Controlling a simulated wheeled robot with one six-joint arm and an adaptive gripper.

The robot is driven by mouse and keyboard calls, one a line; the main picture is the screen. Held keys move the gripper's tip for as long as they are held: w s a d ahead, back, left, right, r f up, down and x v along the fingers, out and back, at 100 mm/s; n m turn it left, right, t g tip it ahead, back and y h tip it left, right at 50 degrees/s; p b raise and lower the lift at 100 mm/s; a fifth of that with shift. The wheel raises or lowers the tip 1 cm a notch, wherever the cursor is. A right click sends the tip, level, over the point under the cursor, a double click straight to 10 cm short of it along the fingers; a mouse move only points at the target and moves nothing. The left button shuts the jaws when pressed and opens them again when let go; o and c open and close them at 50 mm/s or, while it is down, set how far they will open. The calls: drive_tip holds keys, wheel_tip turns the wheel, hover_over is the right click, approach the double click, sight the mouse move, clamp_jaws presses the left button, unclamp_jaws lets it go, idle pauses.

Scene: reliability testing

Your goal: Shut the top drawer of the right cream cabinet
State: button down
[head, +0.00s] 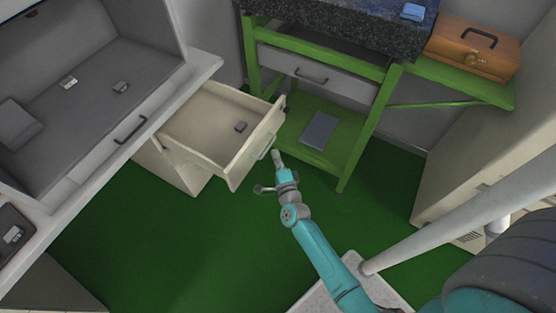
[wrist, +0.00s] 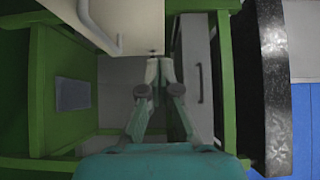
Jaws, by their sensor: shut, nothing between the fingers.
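The cream top drawer (head: 245,152) stands pulled out from the cream cabinet (head: 165,165) under the grey workbench. Its front panel has a light bar handle (head: 265,147). My gripper (head: 276,157) is shut and empty, just outside the drawer front, close to the handle. I cannot tell whether it touches. In the wrist view, the drawer front (wrist: 137,22) and its handle (wrist: 92,22) are at the top, beyond the shut fingertips of my gripper (wrist: 158,65).
A small dark object (head: 240,127) lies inside the drawer. A green frame table (head: 250,65) with a grey drawer (head: 325,75) and a dark stone top (head: 340,20) stands behind. An orange toolbox (head: 472,50) is at the right. Green floor (head: 220,235) is clear in front.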

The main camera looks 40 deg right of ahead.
sight(260, 132)
drive_tip(key=w, duration=0.5)
drive_tip(key=w+d, duration=0.1)
drive_tip(key=w, duration=0.1)
drive_tip(key=shift+w+d, duration=0.1)
drive_tip(key=shift+w, duration=0.3)
drive_tip(key=shift+w+a, duration=0.2)
drive_tip(key=shift+w, duration=0.3)
drive_tip(key=shift+w, duration=0.1)
